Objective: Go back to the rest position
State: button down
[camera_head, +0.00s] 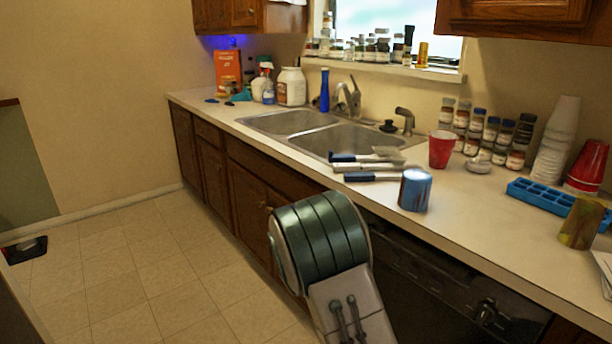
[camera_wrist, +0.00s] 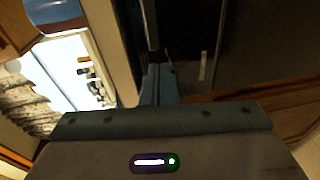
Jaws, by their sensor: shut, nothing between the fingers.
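My gripper shows in the wrist view (camera_wrist: 160,72), with its two blue-grey fingers together and nothing between them. It is in front of the dark front below the counter, off the countertop. In the head view only my arm shows, with its green ribbed joint low in the middle in front of the cabinets; my gripper cannot be made out there.
The counter (camera_head: 460,205) edge runs close beside my arm. A blue can (camera_head: 415,190) stands near that edge, beside several blue-handled utensils (camera_head: 366,177). A red cup (camera_head: 441,149) and the sink (camera_head: 345,140) are behind.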

jog(key=s+d+r+m+g+y+p, duration=0.1)
jog(key=s+d+r+m+g+p, duration=0.3)
jog(key=s, duration=0.4)
jog(key=s+d+r+m+g+y+p, duration=0.15)
jog(key=s+d+r+g, duration=0.3)
jog(key=s, duration=0.45)
jog(key=s+a+r+m+y+p, duration=0.1)
jog(key=s+a+r+y+p, duration=0.2)
jog(key=s, duration=0.6)
jog(key=s+a+r+m+y+p, duration=0.2)
jog(key=s+a+r+y+p, duration=0.2)
jog(key=s, duration=0.5)
notch_tip(320, 180, up, 3)
jog(key=a+y, duration=0.2)
jog(key=shift+s+y, duration=0.25)
jog(key=shift+y, duration=0.1)
jog(key=shift+r, duration=0.1)
